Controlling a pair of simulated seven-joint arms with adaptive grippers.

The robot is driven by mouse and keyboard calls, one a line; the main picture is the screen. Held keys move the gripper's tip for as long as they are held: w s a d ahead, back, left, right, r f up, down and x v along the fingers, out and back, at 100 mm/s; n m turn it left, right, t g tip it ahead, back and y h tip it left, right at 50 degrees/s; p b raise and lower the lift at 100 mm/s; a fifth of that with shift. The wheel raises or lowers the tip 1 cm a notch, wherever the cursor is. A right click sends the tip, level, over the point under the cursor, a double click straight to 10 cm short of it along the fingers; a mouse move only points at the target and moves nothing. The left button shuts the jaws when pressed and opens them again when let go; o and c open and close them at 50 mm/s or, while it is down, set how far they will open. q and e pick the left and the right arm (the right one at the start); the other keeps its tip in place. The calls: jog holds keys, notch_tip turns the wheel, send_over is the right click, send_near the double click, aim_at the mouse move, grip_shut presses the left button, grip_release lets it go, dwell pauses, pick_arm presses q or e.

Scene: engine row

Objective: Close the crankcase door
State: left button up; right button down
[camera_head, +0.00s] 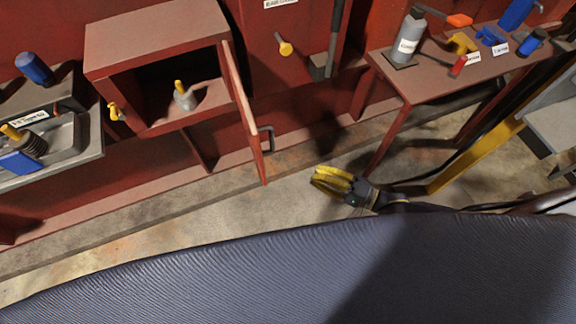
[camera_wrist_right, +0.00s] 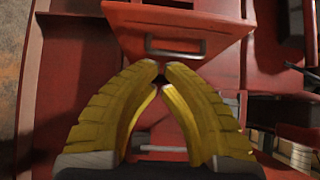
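The crankcase door (camera_head: 240,105) is a red panel hinged at the right side of a red box-shaped compartment (camera_head: 150,50). It stands swung open, leaving the compartment's front uncovered. Its grey bar handle (camera_head: 266,139) is on the right-hand face. My right gripper (camera_head: 316,180) has yellow fingers, to the right of and below the door in the head view, apart from it. In the right wrist view the fingertips (camera_wrist_right: 160,76) come together with nothing between them. The door (camera_wrist_right: 190,20) and its handle (camera_wrist_right: 175,47) show just beyond them. My left gripper is out of view.
A grey nozzle-like item with a yellow top (camera_head: 184,96) sits inside the compartment. A yellow knob (camera_head: 115,111) is at its left edge. A red side table (camera_head: 430,85) with a bottle and small items stands right. A grey tray (camera_head: 90,130) is left.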

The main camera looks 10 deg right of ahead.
jog(key=s+a+x, duration=0.1)
jog(key=s+x, duration=0.1)
jog(key=x, duration=1)
jog(key=shift+a, duration=0.55)
jog(key=shift+w, duration=0.1)
